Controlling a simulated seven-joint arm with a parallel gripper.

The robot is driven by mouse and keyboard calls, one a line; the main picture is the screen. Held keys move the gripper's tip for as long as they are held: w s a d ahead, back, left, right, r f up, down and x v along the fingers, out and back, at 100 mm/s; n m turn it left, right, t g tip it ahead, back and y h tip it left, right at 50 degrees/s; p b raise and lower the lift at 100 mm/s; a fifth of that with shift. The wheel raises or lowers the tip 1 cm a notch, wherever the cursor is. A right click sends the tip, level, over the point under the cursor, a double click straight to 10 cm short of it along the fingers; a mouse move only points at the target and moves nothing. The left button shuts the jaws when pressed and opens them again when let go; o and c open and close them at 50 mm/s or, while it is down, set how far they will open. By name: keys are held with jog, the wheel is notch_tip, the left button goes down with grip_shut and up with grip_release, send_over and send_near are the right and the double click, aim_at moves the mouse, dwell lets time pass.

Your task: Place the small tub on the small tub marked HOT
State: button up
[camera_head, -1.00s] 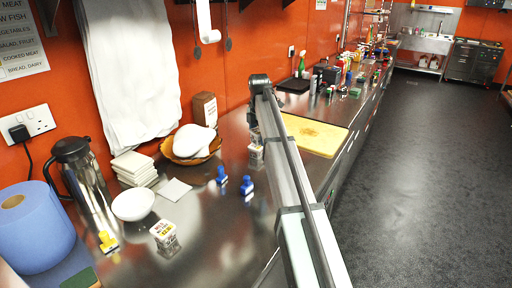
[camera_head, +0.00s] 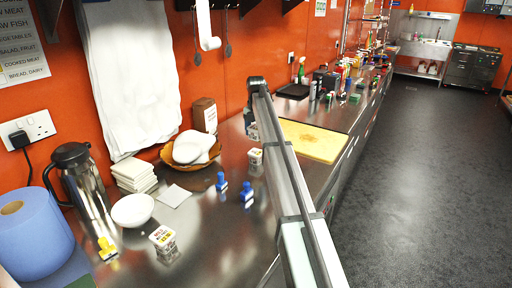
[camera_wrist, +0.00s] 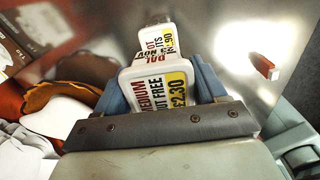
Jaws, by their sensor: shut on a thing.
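My gripper (camera_wrist: 165,84) has its blue jaws shut on a small white tub (camera_wrist: 158,97) in the wrist view. Its label reads MEDIUM, NUT FREE, £2.30. The tub marked HOT (camera_wrist: 157,37) stands just beyond the held tub, partly hidden by it, on the shiny counter. In the head view my wrist (camera_head: 251,122) hangs over the counter right of the orange bowl. A small white tub (camera_head: 255,157) shows just below it. Its label is too small to read there, so I cannot tell which tub it is.
Another small tub (camera_head: 162,237) stands at the front. A brown box (camera_head: 204,115) stands at the wall. A yellow board (camera_head: 313,140) lies farther along.

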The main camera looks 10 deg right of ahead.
aim_at(256, 152)
jog(key=shift+f, duration=3.25)
jog(key=o, duration=1.1)
jog(key=shift+f, duration=0.1)
jog(key=shift+o, duration=0.2)
notch_tip(256, 152, up, 12)
jog(key=shift+r, duration=0.15)
jog(key=shift+o, duration=0.4)
